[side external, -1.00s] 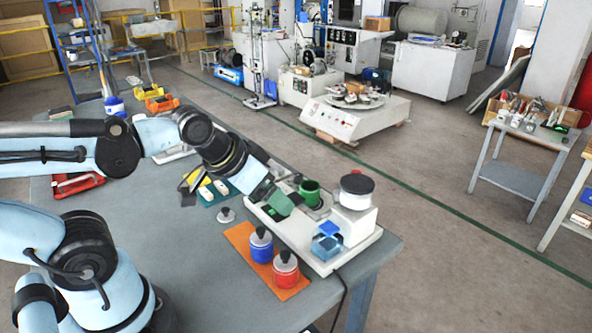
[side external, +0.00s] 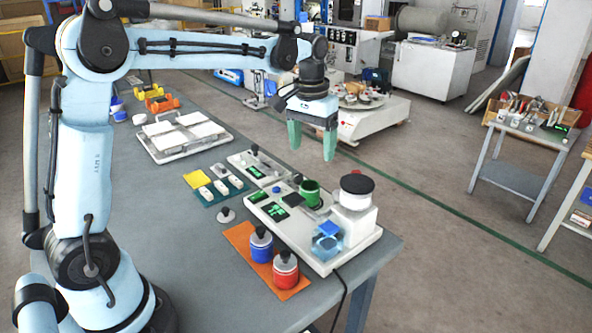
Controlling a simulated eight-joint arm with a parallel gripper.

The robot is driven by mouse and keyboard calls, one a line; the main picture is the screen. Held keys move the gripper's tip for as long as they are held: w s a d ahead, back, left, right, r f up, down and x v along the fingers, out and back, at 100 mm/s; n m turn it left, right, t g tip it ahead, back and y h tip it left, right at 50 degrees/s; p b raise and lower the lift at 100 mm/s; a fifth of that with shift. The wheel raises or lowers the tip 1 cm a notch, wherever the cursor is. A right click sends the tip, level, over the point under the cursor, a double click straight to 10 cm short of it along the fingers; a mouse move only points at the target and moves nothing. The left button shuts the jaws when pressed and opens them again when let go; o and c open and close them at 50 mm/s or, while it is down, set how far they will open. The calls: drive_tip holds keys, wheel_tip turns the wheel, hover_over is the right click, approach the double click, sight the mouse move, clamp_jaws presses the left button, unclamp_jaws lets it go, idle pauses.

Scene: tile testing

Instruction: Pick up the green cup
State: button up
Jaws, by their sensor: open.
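The green cup (side external: 311,193) stands upright on the white testing device (side external: 352,250), left of a white round part with a black top. My gripper (side external: 311,149) is above the cup in the picture, with its two green fingers pointing down and spread apart. It is open and empty, and the cup is not between its fingers. The cup's rim and front side are visible.
Next to the cup is the black-topped white unit (side external: 356,195). A blue clear container (side external: 326,242) sits at the device's front. Blue (side external: 261,245) and red (side external: 285,268) jars stand on an orange mat (side external: 240,236). A white tray (side external: 182,134) lies farther back.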

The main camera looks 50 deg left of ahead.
drive_tip(key=w, duration=0.1)
hover_over(310, 187)
drive_tip(key=s+d, duration=0.1)
drive_tip(key=d, duration=0.1)
drive_tip(key=shift+g, duration=0.3)
wheel_tip(310, 187, down, 8)
drive_tip(key=shift+s+r, duration=0.1)
drive_tip(key=shift+r, duration=0.1)
drive_tip(key=shift+a+f, duration=0.15)
drive_tip(key=shift+f, duration=1.2)
drive_tip(key=shift+a+f, duration=0.1)
drive_tip(key=shift+f, duration=1.25)
drive_tip(key=c, duration=1.2)
drive_tip(key=shift+c, duration=0.2)
drive_tip(key=shift+r, duration=0.1)
